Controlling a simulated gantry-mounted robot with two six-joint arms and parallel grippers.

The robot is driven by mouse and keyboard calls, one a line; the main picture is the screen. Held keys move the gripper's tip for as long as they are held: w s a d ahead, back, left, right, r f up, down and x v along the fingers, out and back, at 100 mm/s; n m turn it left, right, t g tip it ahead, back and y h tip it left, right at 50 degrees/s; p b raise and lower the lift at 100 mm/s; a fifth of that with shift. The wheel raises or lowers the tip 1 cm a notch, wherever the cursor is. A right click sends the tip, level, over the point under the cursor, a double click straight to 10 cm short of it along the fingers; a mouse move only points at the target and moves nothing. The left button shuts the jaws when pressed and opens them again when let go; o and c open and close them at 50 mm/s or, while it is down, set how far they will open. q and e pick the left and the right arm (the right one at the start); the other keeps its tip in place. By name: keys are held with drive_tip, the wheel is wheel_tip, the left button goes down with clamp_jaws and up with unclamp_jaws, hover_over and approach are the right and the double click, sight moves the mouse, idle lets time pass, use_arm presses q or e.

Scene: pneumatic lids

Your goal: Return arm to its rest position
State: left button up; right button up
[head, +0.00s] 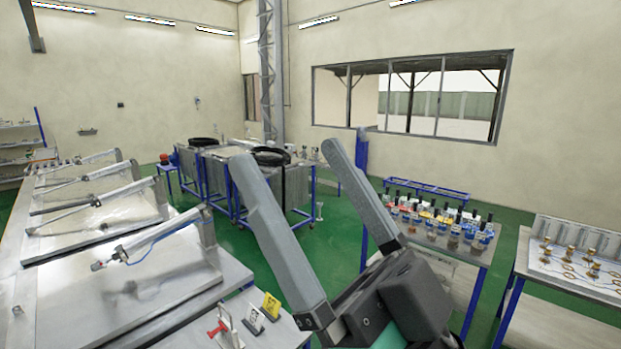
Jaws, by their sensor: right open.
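My right gripper (283,160) is raised in the middle foreground of the head view, its two long grey fingers pointing up and spread apart. It is open with nothing between the fingers. Its dark wrist fills the bottom centre. Behind the fingers I see steel equipment and floor, partly hidden by them. My left gripper is not in view.
A steel bench (190,322) with several lids on pneumatic cylinders runs along the left. Small yellow and red items (270,306) sit at its near end. A table with several small bottles (440,218) stands right of the gripper. Another table (567,272) holds brass fittings. Green floor (350,222) lies between.

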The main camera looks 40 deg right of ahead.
wheel_tip(320, 180, up, 8)
drive_tip(key=p, duration=0.8)
drive_tip(key=shift+d, duration=0.15)
drive_tip(key=shift+w, duration=0.1)
idle(0.3)
